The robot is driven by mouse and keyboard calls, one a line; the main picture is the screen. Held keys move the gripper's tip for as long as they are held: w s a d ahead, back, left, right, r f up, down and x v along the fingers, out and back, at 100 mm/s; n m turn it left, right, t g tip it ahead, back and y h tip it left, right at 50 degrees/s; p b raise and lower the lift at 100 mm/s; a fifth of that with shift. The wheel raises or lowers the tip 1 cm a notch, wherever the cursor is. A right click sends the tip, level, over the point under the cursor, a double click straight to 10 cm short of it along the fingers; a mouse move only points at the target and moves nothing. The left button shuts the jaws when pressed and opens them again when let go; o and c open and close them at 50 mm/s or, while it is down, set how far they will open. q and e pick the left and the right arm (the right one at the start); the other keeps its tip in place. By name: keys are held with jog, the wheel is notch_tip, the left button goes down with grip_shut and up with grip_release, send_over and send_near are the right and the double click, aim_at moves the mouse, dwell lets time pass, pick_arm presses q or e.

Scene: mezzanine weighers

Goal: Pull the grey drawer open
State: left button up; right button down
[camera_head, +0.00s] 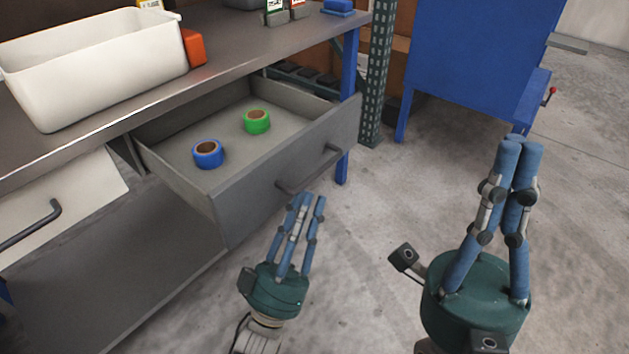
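The grey drawer (287,168) under the workbench is pulled well out, its inside open to view. Its dark bar handle (309,171) runs across the front panel. A blue tape roll (208,158) and a green tape roll (257,122) lie inside it. My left gripper (309,202) is just in front of the handle, below it in the picture.
A white drawer (70,208) with its own handle is at the left. A white bin (110,85) and an orange box (194,47) stand on the bench top. A blue cabinet (470,60) stands at the back right. The floor between is clear.

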pick_arm(q)
jog(key=v, duration=0.6)
jog(key=shift+f, duration=0.1)
